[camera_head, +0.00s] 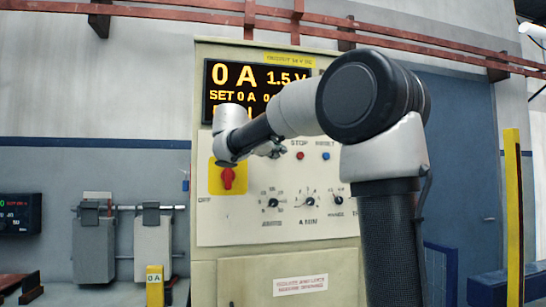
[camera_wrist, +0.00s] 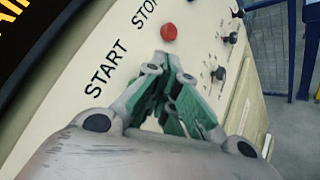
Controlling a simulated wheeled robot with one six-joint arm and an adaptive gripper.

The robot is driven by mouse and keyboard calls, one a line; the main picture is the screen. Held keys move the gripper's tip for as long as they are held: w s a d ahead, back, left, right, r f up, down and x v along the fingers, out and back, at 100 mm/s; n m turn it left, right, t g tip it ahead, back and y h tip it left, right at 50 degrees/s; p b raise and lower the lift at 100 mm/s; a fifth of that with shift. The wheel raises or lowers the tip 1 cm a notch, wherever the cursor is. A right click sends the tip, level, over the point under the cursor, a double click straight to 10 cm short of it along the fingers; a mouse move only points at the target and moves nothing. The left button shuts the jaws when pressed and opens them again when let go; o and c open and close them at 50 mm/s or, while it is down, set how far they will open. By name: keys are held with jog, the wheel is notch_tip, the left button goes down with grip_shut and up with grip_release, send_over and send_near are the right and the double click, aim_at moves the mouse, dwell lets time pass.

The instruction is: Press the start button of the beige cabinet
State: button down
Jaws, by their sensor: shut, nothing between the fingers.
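The beige cabinet (camera_head: 210,55) stands in the middle of the head view, with a pale control panel on its front. My gripper (camera_head: 273,149) is at this panel, left of the red STOP button (camera_head: 300,155), and partly hidden by my arm. In the wrist view my gripper (camera_wrist: 172,78) is shut and empty, its green-padded fingers together beside the START label (camera_wrist: 104,68). The start button itself is hidden behind the fingers, so I cannot tell whether they touch it. The STOP button (camera_wrist: 169,31) shows just beyond the fingertips.
A blue RESET button (camera_head: 326,156) is right of STOP. A red rotary switch (camera_head: 227,178) on a yellow plate is at the panel's left. Several black knobs (camera_head: 309,203) sit below. The display (camera_head: 217,98) reads 0 A, 1.5 V. A yellow post (camera_head: 513,210) stands at right.

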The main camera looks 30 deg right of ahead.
jog(key=shift+s, duration=0.1)
jog(key=s, duration=0.2)
jog(key=s+a, duration=0.1)
jog(key=s, duration=0.1)
jog(key=shift+s+a, duration=0.2)
jog(key=shift+s, duration=0.1)
